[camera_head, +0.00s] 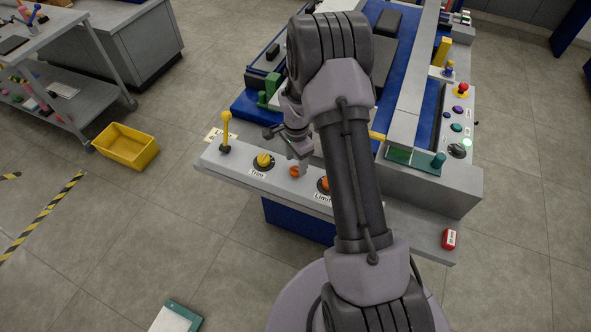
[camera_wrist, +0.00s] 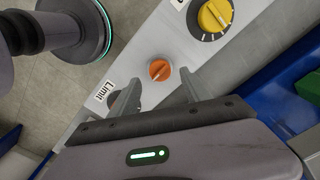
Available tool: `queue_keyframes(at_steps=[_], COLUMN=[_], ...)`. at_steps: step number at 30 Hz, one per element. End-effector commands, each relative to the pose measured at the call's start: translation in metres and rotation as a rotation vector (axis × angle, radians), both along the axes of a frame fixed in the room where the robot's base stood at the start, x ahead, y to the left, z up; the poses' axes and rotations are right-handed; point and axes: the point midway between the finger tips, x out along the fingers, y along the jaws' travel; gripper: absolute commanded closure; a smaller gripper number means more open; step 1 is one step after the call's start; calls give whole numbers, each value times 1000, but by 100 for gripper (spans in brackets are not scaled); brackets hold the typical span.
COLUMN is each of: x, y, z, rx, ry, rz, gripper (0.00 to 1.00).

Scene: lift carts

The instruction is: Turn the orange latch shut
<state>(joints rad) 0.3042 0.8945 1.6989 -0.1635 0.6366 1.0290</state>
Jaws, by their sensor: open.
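The orange latch (camera_wrist: 160,70) is a small round knob with a slot across its face, on the pale grey panel (camera_wrist: 165,37). It also shows in the head view (camera_head: 295,171), between the Trim dial and the Limit dial. My gripper (camera_wrist: 161,76) is open and empty. In the wrist view its two fingers point toward the latch, one to each side of it in the picture. I see no contact, and the gap to the latch is hard to judge. In the head view my arm covers part of the panel.
The yellow Trim dial (camera_head: 263,160) and the orange Limit dial (camera_head: 323,184) flank the latch. A yellow lever (camera_head: 226,128) stands upright at the panel's left end. A red block (camera_head: 449,239) lies at the right end. A yellow bin (camera_head: 126,146) is on the floor.

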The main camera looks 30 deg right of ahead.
Motion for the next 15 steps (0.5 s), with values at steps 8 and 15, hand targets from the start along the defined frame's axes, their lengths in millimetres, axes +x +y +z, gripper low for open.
queue_keyframes(at_steps=[8, 15], x=[0, 0], y=[0, 0], z=[-32, -33], rx=[0, 0], ry=[-1, -1], rz=[0, 0], gripper=[44, 44])
